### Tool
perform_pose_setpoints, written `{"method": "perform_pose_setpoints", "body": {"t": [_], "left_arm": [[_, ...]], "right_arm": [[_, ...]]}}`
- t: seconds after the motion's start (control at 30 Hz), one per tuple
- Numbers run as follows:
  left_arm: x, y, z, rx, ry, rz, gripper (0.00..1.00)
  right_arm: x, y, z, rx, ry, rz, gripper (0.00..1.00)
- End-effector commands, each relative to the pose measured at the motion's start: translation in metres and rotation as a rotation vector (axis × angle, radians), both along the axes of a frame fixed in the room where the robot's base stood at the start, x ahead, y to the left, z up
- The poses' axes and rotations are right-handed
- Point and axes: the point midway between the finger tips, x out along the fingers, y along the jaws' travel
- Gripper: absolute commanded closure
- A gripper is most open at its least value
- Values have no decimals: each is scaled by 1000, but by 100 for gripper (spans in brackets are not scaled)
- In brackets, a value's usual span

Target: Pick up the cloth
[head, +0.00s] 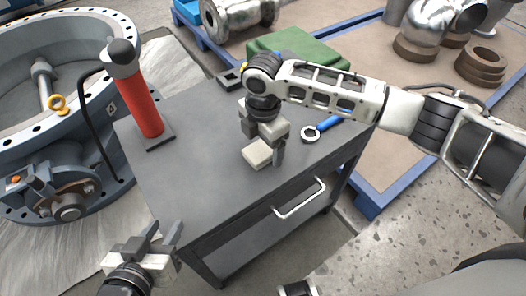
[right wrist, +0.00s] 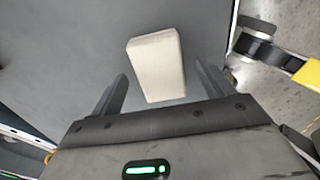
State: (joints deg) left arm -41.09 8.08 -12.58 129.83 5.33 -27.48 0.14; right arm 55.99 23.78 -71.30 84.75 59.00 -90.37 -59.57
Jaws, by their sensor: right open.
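The cloth (head: 256,155) is a small pale beige folded block lying on the dark grey top of the cart (head: 190,185). In the right wrist view the cloth (right wrist: 156,62) lies slightly tilted, ahead of and between the two fingers. My right gripper (head: 264,142) is just above the cloth, pointing down, with its fingers apart and nothing held. It also shows in the right wrist view (right wrist: 161,78), where a gap remains on both sides of the cloth. My left gripper (head: 163,230) is open and empty, low at the front left, off the cart.
A red cylinder with a dark cap (head: 141,105) stands at the cart's left. A large valve ring (head: 85,40) stands left. The cart's front left top is clear.

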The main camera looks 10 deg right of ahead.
Motion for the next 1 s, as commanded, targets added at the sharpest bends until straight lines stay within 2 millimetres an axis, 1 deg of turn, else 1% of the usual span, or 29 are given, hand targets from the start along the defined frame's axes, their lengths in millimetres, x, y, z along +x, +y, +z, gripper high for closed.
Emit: {"method": "perform_pose_setpoints", "body": {"t": [0.07,0.27,0.3,0.37,0.4,0.47,0.77,0.87,1.0], "left_arm": [[0,0,0,1,-2,-2,64],[0,0,1,1,-4,-3,64],[-1,0,1,1,-4,-3,64],[0,0,1,1,-4,-3,64],[-1,0,1,1,-4,-3,64],[-1,0,1,1,-4,-3,64],[-1,0,2,1,-4,-3,64],[-1,0,4,0,-2,-2,64],[-1,0,8,0,1,-3,64]], "right_arm": [[0,0,-6,0,0,1,20],[0,0,-6,1,0,1,20],[0,0,-6,1,0,1,23],[0,0,-6,1,0,1,39],[0,0,-6,1,0,1,51],[0,0,-6,1,0,1,67],[0,0,-4,2,-1,1,68],[1,0,5,1,-3,0,68],[1,1,32,3,-4,1,68]]}}
